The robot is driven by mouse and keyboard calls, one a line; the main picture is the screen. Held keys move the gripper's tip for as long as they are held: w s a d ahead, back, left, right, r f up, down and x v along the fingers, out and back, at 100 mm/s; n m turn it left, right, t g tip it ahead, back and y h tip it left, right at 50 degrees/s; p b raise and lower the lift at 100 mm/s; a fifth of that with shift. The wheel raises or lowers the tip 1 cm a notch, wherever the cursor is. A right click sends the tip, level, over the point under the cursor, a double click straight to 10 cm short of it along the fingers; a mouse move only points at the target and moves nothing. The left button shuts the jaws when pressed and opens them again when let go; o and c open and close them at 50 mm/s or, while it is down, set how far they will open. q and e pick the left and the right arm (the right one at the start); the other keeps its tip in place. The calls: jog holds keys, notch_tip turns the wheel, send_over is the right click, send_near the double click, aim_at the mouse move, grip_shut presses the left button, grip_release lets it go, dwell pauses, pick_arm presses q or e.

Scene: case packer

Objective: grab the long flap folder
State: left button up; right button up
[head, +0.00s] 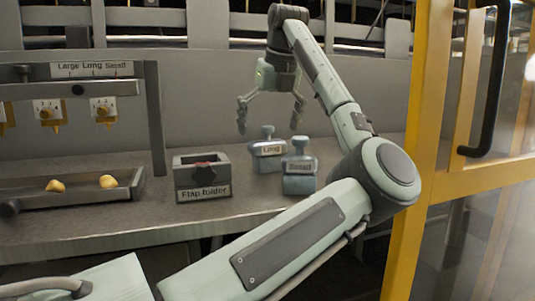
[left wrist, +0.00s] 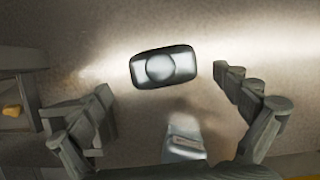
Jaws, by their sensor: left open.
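The long flap folder (head: 267,155) is a blue-grey, stamp-like block with a knob on top and a "Long" label. It stands upright on the grey bench, behind and left of the similar small flap folder (head: 299,184). My left gripper (head: 269,128) hangs above the long flap folder, fingers spread and pointing down, with nothing between them. In the left wrist view, the block seen from above with a round knob (left wrist: 163,67) appears to be the long one. The lower, paler block (left wrist: 182,145) appears to be the small one. My right gripper is not in view.
A grey box labelled "Flap folder" (head: 203,193) stands left of the blocks. Further left are a tray (head: 75,201) with yellow pieces and a rack labelled Large, Long, Small (head: 92,70). A yellow door frame (head: 412,220) rises at the right.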

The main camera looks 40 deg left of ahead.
aim_at(268, 135)
pick_arm(q)
jog(key=x, duration=0.4)
jog(key=shift+w+f, duration=0.15)
jog(key=shift+f, duration=0.15)
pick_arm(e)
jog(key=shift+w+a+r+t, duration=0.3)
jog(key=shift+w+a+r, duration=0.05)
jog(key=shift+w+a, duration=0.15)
pick_arm(q)
jog(key=c, duration=1.5)
jog(key=shift+r, duration=0.2)
